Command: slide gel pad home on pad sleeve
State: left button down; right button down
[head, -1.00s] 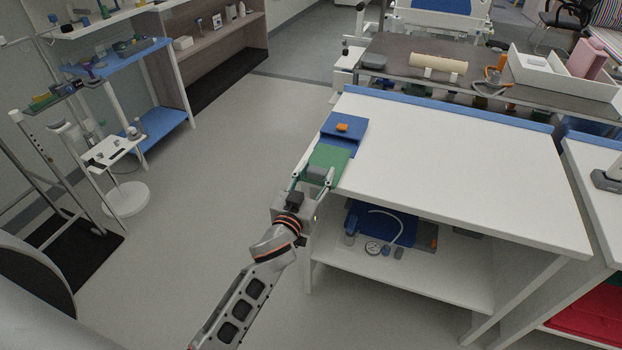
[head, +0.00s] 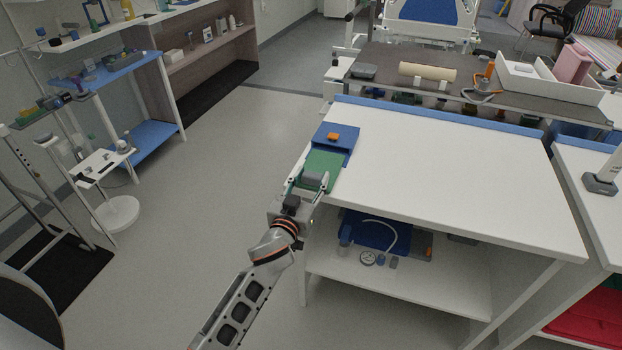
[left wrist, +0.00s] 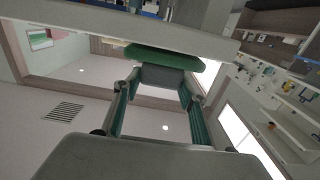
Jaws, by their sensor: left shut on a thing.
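The blue pad sleeve (head: 350,145) lies flat at the left end of the white table, with an orange block (head: 333,137) on top. The green gel pad (head: 323,163) lies in front of it, its far edge meeting or entering the sleeve; I cannot tell how deep. My left gripper (head: 311,183) is shut on the pad's grey grip block at the table's left edge. In the left wrist view the grey block sits between both fingers (left wrist: 160,88), with the green pad (left wrist: 165,60) beyond it. My right gripper is not in view.
The white table top (head: 450,170) is clear to the right of the pad. Its lower shelf (head: 400,285) holds a blue item and a gauge with a tube. A dark bench (head: 400,58) with a cream roll stands behind. Open floor lies left.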

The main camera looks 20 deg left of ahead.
pick_arm(q)
jog(key=shift+w, duration=0.2)
jog(key=shift+w, duration=0.35)
jog(key=shift+w, duration=0.2)
jog(key=shift+w, duration=0.1)
jog(key=shift+w, duration=0.35)
jog(key=shift+w+r, duration=0.1)
jog(key=shift+w, duration=0.35)
